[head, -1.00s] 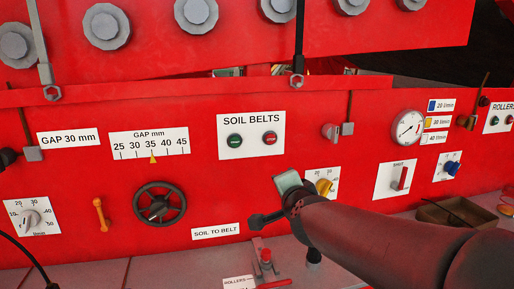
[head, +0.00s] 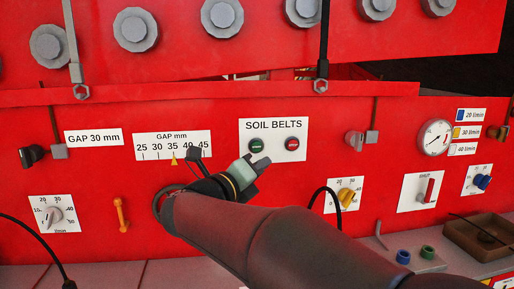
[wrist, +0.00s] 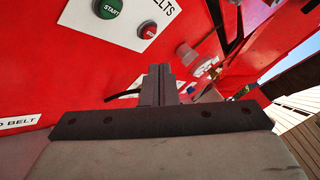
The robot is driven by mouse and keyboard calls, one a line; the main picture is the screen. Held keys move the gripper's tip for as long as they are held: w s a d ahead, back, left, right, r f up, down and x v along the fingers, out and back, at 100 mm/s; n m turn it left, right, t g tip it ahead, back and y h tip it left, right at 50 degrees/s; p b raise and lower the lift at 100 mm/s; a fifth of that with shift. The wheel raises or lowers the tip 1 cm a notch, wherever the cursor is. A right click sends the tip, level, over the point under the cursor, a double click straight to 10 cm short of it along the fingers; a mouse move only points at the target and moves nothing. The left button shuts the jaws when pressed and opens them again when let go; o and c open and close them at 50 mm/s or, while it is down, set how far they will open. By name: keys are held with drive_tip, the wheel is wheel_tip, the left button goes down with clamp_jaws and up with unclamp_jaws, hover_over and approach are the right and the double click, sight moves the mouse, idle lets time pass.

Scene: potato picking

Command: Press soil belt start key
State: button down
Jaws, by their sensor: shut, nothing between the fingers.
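The SOIL BELTS plate (head: 273,127) is white and fixed to the red panel. Its green start key (head: 257,146) is on the left and its red stop key (head: 292,144) on the right. My gripper (head: 262,164) is shut and empty, just below the start key in the head view; I cannot tell how far it stands off the panel. In the wrist view the closed fingers (wrist: 158,84) point toward the panel, and the green start key (wrist: 108,8) is up and left of them, partly cut by the frame edge. The red stop key (wrist: 147,29) is above them.
A GAP mm scale (head: 172,145) is to the left, with a handwheel mostly hidden behind my arm. A yellow knob (head: 346,197), a red switch (head: 430,190) and a pressure gauge (head: 436,138) are to the right. A brown tray (head: 462,247) stands lower right.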

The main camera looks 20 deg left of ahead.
sight(254, 151)
drive_tip(key=shift+w+a+p, duration=0.65)
drive_tip(key=shift+w+p, duration=0.15)
drive_tip(key=shift+w, duration=0.5)
drive_tip(key=shift+w+a+p, duration=0.6)
drive_tip(key=shift+w+p, duration=0.25)
drive_tip(key=shift+w, duration=0.4)
drive_tip(key=shift+w+a+p, duration=0.65)
drive_tip(key=shift+w+p, duration=0.15)
drive_tip(key=shift+w, duration=0.5)
drive_tip(key=shift+w, duration=0.1)
drive_tip(key=shift+w+a, duration=0.2)
drive_tip(key=shift+w, duration=0.1)
drive_tip(key=shift+w+a, duration=0.2)
drive_tip(key=shift+w, duration=0.15)
drive_tip(key=shift+b, duration=0.35)
drive_tip(key=shift+s+d+f+b, duration=0.2)
drive_tip(key=shift+s+b, duration=0.15)
drive_tip(key=shift+b, duration=0.2)
drive_tip(key=shift+s+d+r+b, duration=0.2)
drive_tip(key=shift+s+b, duration=0.1)
drive_tip(key=shift+s, duration=0.05)
